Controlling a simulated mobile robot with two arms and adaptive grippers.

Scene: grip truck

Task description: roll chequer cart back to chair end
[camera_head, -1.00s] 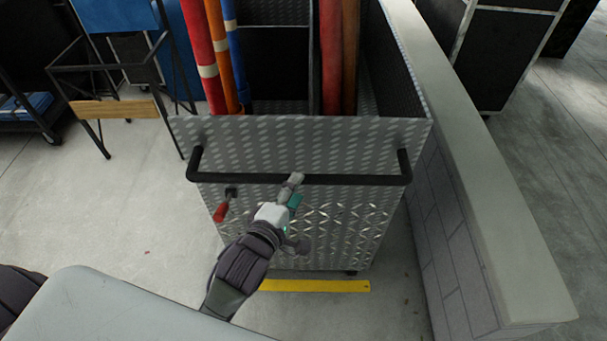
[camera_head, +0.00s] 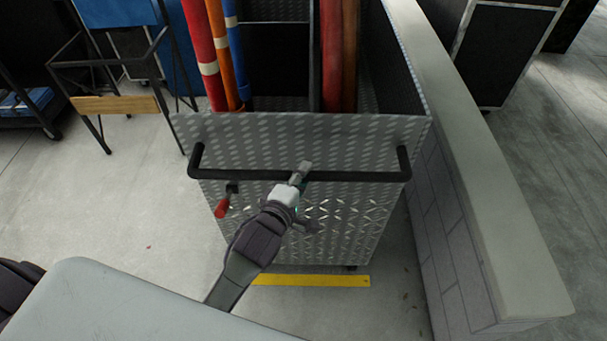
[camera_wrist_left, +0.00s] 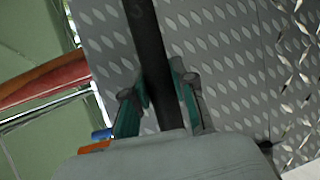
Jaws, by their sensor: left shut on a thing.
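The chequer-plate cart (camera_head: 300,140) stands upright in front of me, with a black bar handle (camera_head: 250,175) across its near face. My left gripper (camera_head: 301,172) is shut on the handle near its middle. In the left wrist view the fingers of my left gripper (camera_wrist_left: 160,95) lie on both sides of the black bar (camera_wrist_left: 147,40). A chair-like black frame with a wooden slat (camera_head: 115,104) and blue back stands to the left of the cart. My right gripper is not in view.
A low wall with a pale top (camera_head: 480,190) runs close along the cart's right side. A yellow strip (camera_head: 315,280) lies on the floor at the cart's near edge. Red, orange and blue rolls (camera_head: 205,60) stand in the cart. Floor at left is mostly clear.

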